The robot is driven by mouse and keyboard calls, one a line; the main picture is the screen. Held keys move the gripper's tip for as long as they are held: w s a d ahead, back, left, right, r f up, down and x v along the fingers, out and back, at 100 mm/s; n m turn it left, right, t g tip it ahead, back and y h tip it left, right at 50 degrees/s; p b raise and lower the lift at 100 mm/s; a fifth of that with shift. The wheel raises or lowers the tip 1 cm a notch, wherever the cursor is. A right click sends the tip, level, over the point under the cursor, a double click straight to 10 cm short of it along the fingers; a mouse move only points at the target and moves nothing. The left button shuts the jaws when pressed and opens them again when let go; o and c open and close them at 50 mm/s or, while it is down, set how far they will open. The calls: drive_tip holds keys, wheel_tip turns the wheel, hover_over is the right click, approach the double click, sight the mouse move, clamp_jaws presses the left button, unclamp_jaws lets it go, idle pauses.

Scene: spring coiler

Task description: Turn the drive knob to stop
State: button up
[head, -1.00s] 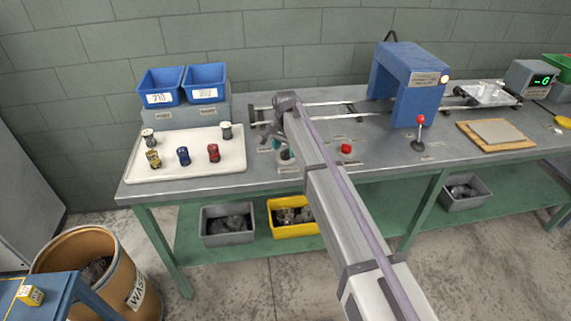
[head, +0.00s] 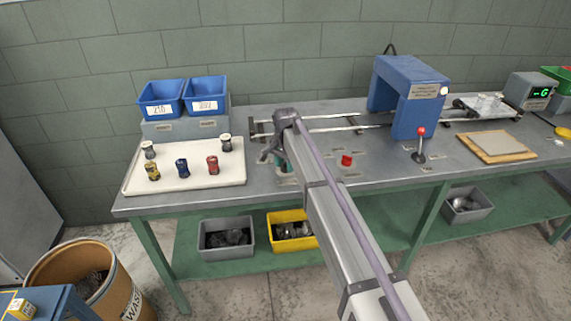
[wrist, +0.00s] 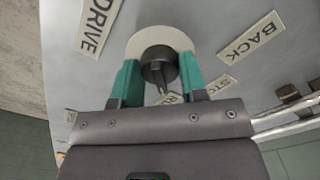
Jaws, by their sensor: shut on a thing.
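The drive knob (wrist: 158,66) is dark and round with a pointer, on a pale disc (wrist: 181,41) in the wrist view. The "DRIVE" label (wrist: 98,25) is to the upper left and the "BACK" label (wrist: 250,38) to the upper right. In the head view my gripper (head: 284,168) is low over the bench, and the knob is mostly hidden by my arm.
A red knob or button (head: 346,160) stands right of my arm on the bench. A red-topped lever (head: 421,140) and a blue housing (head: 420,90) are further right. A white tray (head: 215,178) with several spools is to the left. Rails (head: 335,121) run behind.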

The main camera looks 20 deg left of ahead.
drive_tip(key=shift+n, duration=0.4)
drive_tip(key=n, duration=0.4)
drive_tip(key=shift+n, duration=2)
drive_tip(key=o, duration=0.9)
